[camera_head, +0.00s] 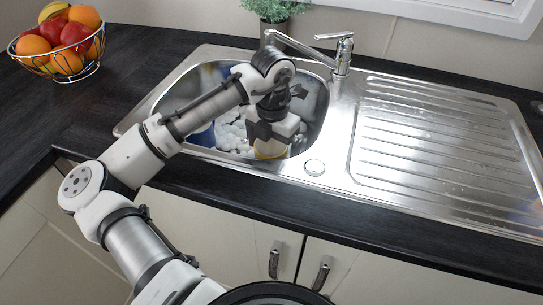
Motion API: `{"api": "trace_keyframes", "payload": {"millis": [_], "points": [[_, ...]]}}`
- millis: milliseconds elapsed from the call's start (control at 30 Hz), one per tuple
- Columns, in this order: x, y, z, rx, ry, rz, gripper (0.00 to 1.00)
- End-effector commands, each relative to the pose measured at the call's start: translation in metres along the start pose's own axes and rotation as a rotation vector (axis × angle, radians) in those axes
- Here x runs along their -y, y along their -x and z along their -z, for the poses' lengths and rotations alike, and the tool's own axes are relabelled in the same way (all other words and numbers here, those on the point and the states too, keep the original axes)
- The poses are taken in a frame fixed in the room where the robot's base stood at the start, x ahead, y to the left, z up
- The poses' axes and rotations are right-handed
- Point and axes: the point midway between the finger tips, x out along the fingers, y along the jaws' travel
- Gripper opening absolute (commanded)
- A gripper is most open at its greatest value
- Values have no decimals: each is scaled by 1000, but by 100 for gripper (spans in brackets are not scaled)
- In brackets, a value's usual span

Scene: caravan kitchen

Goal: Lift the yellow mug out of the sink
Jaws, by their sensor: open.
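The yellow mug (270,151) is in the sink bowl, near its front edge. Only a yellow strip of it shows below my gripper; the rest is hidden behind the gripper. My gripper (271,144) reaches down into the sink, directly over the mug in this view. Its jaws are open. Whether the fingers are around the mug or above it cannot be told. The metal sink (167,90) holds white foam (232,137), and a blue item (203,136) stands at its left side, partly hidden by my arm.
A chrome tap (341,55) rises behind the sink. The ribbed drainer (430,130) on the right is clear. A wire bowl of fruit (62,68) stands at the far left. A potted plant (275,25) is at the back. The dark worktop (100,105) at left is mostly free.

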Motion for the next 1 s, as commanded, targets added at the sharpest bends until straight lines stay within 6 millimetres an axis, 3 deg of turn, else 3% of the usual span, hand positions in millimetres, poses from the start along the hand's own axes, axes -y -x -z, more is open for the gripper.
{"api": "trace_keyframes", "payload": {"millis": [200,467,900,1000], "points": [[0,-27,1,-1,1,0,97],[0,-30,1,0,1,0,97],[0,-29,1,0,1,0,39],[0,-29,1,1,1,0,37]]}}
